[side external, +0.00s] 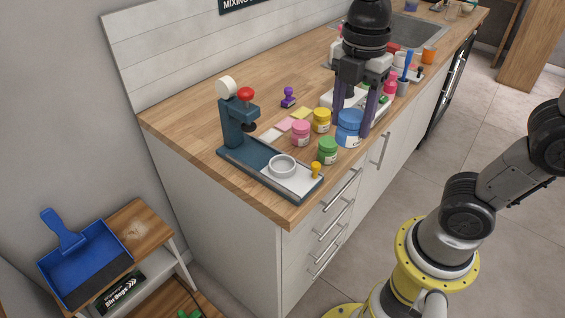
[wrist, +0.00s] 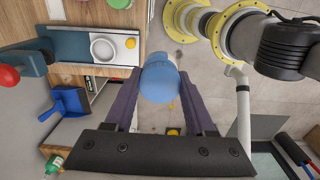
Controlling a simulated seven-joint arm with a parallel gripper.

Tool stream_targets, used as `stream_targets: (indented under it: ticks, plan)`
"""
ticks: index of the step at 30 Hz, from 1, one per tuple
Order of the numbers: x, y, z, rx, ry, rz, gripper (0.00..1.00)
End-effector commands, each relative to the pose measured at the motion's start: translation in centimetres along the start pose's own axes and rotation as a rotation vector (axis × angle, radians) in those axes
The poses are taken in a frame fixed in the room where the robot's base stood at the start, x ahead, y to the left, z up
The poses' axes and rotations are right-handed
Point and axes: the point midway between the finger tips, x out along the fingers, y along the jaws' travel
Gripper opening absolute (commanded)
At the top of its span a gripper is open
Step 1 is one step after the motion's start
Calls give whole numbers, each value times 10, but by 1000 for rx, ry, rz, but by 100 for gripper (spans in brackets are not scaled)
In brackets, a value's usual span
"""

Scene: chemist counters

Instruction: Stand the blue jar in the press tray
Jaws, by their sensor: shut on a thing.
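The blue jar (side external: 349,128) with its lighter blue lid is between the purple fingers of my gripper (side external: 352,116), upright, near the front edge of the counter. In the wrist view the lid (wrist: 160,80) shows between the fingertips. I cannot tell whether its base touches the counter. The press tray (side external: 255,175) lies at the counter's near left end, left of the jar and apart from it. It holds a pale round ring (side external: 282,166) and a yellow peg (side external: 316,171). The dark blue press (side external: 237,125) with a red knob stands at its back end.
A green jar (side external: 327,151) stands between the blue jar and the tray. A pink jar (side external: 301,134) and a yellow jar (side external: 321,121) stand close behind it. A purple stamp (side external: 289,97) is farther back. A white rack with small items is behind my gripper.

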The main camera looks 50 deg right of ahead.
Motion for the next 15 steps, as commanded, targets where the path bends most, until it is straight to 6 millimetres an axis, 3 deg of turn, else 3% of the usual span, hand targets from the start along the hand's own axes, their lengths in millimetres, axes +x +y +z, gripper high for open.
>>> stream_targets:
  ticks: [13,15]
  plan:
    - [42,89,-16,-5,-1,-5,0]
    - [55,98,-17,-5,-1,-7,0]
